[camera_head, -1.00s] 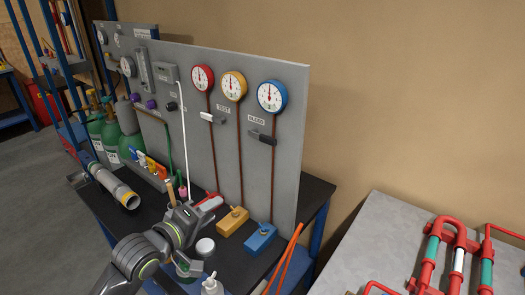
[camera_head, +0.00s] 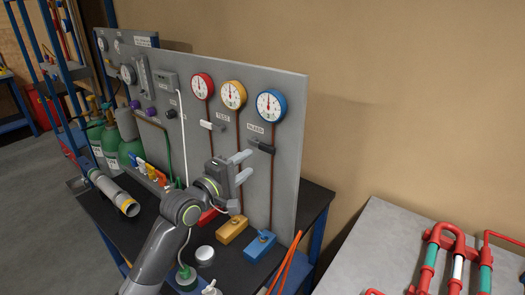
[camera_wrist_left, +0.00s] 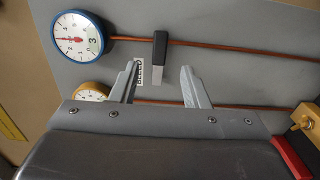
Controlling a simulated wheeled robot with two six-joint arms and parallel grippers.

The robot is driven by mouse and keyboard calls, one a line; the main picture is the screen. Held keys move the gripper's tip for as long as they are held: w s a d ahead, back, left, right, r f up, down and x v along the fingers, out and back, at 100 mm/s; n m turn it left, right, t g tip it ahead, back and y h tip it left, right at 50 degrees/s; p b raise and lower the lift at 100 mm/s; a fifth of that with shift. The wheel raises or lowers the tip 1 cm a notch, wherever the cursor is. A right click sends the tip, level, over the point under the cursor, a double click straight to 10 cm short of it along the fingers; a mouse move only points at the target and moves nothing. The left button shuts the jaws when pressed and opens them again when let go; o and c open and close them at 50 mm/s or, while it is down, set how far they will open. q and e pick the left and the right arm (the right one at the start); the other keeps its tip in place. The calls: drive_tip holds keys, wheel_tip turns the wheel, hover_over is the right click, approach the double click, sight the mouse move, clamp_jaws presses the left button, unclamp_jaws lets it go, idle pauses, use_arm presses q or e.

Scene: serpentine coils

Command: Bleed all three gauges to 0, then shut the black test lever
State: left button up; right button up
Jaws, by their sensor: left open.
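The red gauge (camera_head: 203,86), yellow gauge (camera_head: 233,95) and blue gauge (camera_head: 270,105) are on the grey panel, too small to read. In the left wrist view, the blue gauge (camera_wrist_left: 77,37) has its needle pointing up the panel; the yellow gauge (camera_wrist_left: 90,91) is partly covered. The test lever (camera_head: 212,126) is below the red gauge. The bleed lever (camera_head: 262,146) has a black and grey handle; it also shows in the left wrist view (camera_wrist_left: 159,48), ahead of the finger gap. My left gripper (camera_head: 243,167) is open and empty, below the bleed lever.
A yellow valve block (camera_head: 232,229) and a blue valve block (camera_head: 260,245) stand on the black bench, below the gripper. A grey table (camera_head: 360,240) with red pipes (camera_head: 440,240) is at right.

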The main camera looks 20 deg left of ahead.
sight(266, 150)
use_arm(q)
drive_tip(key=p+x, duration=0.1)
drive_tip(key=x, duration=0.6)
drive_tip(key=shift+w+d, duration=0.15)
drive_tip(key=shift+w, duration=0.15)
drive_tip(key=shift+f, duration=0.1)
clamp_jaws()
